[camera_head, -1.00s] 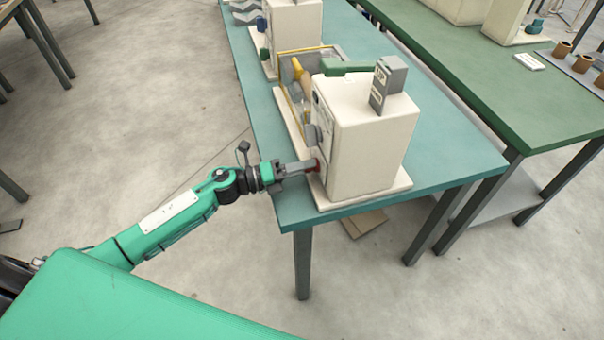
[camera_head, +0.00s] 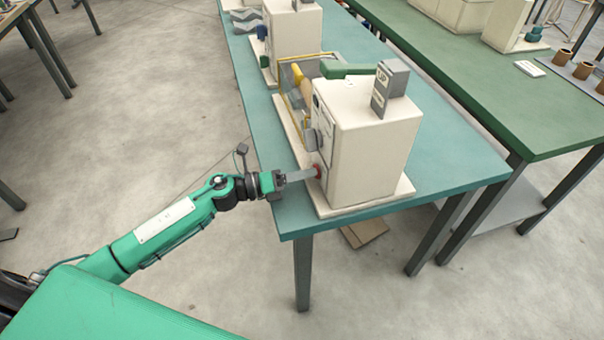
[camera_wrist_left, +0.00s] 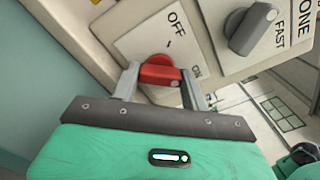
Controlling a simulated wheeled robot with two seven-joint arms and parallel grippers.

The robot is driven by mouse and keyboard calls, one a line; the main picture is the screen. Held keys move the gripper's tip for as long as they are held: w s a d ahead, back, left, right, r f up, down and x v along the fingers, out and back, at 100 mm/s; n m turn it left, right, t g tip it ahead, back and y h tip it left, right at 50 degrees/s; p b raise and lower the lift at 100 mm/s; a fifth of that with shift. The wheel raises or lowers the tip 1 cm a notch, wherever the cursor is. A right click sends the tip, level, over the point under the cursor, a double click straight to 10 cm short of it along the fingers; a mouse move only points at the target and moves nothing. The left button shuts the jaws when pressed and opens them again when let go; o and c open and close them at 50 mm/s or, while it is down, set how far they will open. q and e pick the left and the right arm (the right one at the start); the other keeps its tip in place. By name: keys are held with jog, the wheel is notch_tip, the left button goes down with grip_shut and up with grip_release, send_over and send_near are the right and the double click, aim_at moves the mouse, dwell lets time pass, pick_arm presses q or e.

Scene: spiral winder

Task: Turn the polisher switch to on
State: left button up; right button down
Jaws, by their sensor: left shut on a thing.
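The polisher (camera_head: 365,140) is a cream box-shaped machine on the teal table. Its red switch (camera_wrist_left: 158,72) sits on a pale plate marked OFF above and ON to the right. In the left wrist view the red handle lies roughly crosswise, its pale-dotted end at the lower right, near the ON label. My left gripper (camera_wrist_left: 160,84) is shut on the switch, one finger at each end. In the head view the left gripper (camera_head: 302,175) reaches the switch (camera_head: 317,171) from the left. The right gripper is out of view.
A grey knob (camera_wrist_left: 252,28) with a FAST label is right beside the switch. A grey box (camera_head: 390,88) stands on top of the machine. Another cream machine (camera_head: 294,40) is farther back on the teal table (camera_head: 455,160). Open floor lies to the left.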

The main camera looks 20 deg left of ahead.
pick_arm(q)
jog(key=o, duration=1)
jog(key=shift+s+a+f, duration=0.1)
jog(key=shift+s+a, duration=0.15)
jog(key=shift+a, duration=0.15)
jog(key=shift+b+v, duration=1.55)
jog(key=shift+v, duration=4.95)
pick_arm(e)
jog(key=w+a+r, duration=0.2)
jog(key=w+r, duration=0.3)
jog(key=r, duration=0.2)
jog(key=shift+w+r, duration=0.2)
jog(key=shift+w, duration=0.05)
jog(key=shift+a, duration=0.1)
